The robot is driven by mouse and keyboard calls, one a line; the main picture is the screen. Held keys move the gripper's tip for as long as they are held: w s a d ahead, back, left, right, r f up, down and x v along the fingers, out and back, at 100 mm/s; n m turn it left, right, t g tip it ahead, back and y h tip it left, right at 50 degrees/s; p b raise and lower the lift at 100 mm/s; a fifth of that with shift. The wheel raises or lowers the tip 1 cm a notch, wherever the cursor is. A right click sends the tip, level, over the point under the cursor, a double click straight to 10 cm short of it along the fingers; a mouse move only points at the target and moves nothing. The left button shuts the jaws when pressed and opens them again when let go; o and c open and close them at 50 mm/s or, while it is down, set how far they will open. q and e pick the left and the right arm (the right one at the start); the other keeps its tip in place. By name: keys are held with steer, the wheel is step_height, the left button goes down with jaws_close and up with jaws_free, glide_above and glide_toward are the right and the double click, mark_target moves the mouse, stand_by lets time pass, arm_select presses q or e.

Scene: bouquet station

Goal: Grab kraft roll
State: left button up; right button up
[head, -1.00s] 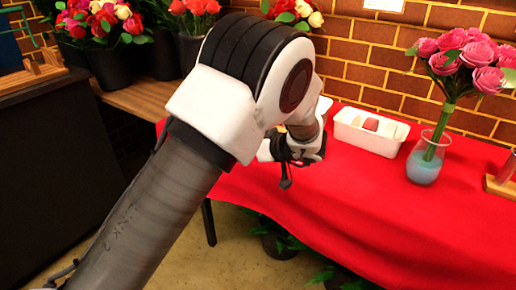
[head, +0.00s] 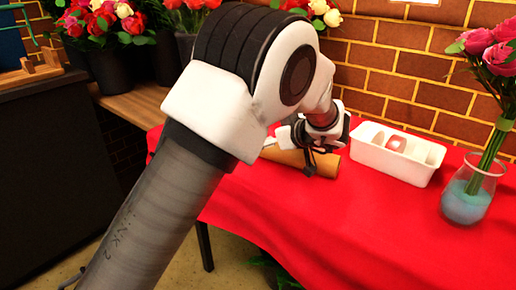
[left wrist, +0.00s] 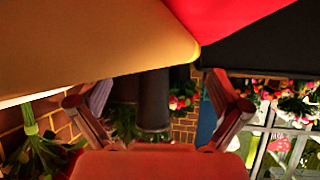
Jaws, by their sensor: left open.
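The kraft roll (head: 322,164) is a brown cylinder lying on the red-covered table in the head view, partly hidden behind my left gripper. In the left wrist view the roll (left wrist: 80,40) fills the upper left, very close to the camera. My left gripper (head: 308,150) is right at the roll in the head view. Its two fingers stand wide apart in the left wrist view (left wrist: 158,105), with nothing seen held between them. I cannot tell whether the fingers touch the roll. My right gripper is not in view.
A white tray (head: 376,160) with a small reddish item stands right of the roll. A glass vase (head: 466,204) with pink roses is farther right. Flower buckets (head: 117,68) stand at the back left. The red tablecloth (head: 350,215) is clear in front.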

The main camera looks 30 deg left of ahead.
arm_select(q)
steer(key=b+x, duration=0.1)
steer(key=x, duration=0.2)
steer(key=shift+w+a+f, duration=0.15)
steer(key=shift+a+f, duration=0.1)
steer(key=shift+d+r, duration=0.1)
steer(key=shift+r, duration=0.05)
steer(key=shift+c, duration=0.4)
jaws_close()
